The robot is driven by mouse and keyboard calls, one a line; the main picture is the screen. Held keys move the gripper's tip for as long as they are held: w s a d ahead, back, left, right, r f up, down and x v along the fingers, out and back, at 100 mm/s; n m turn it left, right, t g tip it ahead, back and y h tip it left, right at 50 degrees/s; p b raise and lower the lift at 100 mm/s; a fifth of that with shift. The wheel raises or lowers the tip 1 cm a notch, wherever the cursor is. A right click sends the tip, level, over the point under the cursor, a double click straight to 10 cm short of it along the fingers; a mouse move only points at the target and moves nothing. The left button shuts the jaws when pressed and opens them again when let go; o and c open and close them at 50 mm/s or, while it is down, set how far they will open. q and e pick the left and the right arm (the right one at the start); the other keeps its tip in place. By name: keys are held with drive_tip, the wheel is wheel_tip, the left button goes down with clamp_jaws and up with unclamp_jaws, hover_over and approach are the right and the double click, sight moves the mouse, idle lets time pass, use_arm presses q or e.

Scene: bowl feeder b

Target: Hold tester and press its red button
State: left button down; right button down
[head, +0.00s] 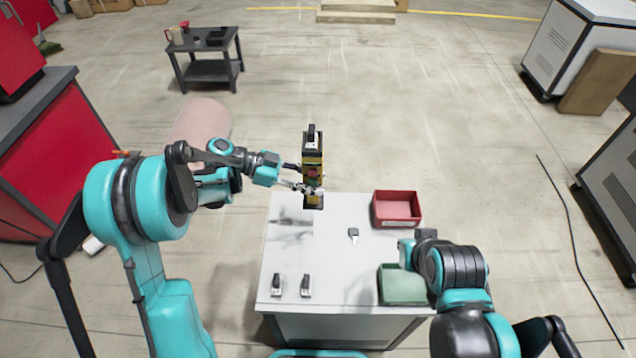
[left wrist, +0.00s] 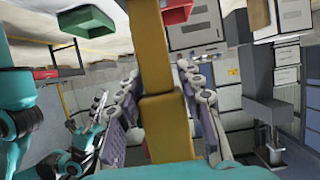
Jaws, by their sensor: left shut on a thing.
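The tester (head: 313,153) is a tall, upright yellow-and-black device at the back edge of the white table. A small red patch, perhaps its button, shows on its front, partly behind the fingers. My left gripper (head: 310,188) comes in from the left and is shut on the tester's lower part. In the left wrist view, the tester's yellow body (left wrist: 158,75) stands between the two fingers. I cannot tell whether its base touches the table. My right gripper (head: 404,251) is above the table's right side by the green bin; its fingers are too hidden to read.
On the white table (head: 330,285) are a red bin (head: 397,208) at back right, a green bin (head: 402,287) at front right, a small dark key-like item (head: 353,235) in the middle, and two small black-and-white items (head: 277,284) at front left. The table's centre is mostly free.

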sight(306, 200)
use_arm(q)
drive_tip(key=shift+w+a, duration=0.25)
drive_tip(key=shift+a, duration=0.3)
drive_tip(key=shift+w+a, duration=0.25)
drive_tip(key=shift+a, duration=0.3)
drive_tip(key=shift+f, duration=0.1)
drive_tip(key=shift+f+b, duration=4.35)
drive_tip(key=shift+f, duration=1.05)
drive_tip(key=c, duration=1.6)
unclamp_jaws()
clamp_jaws()
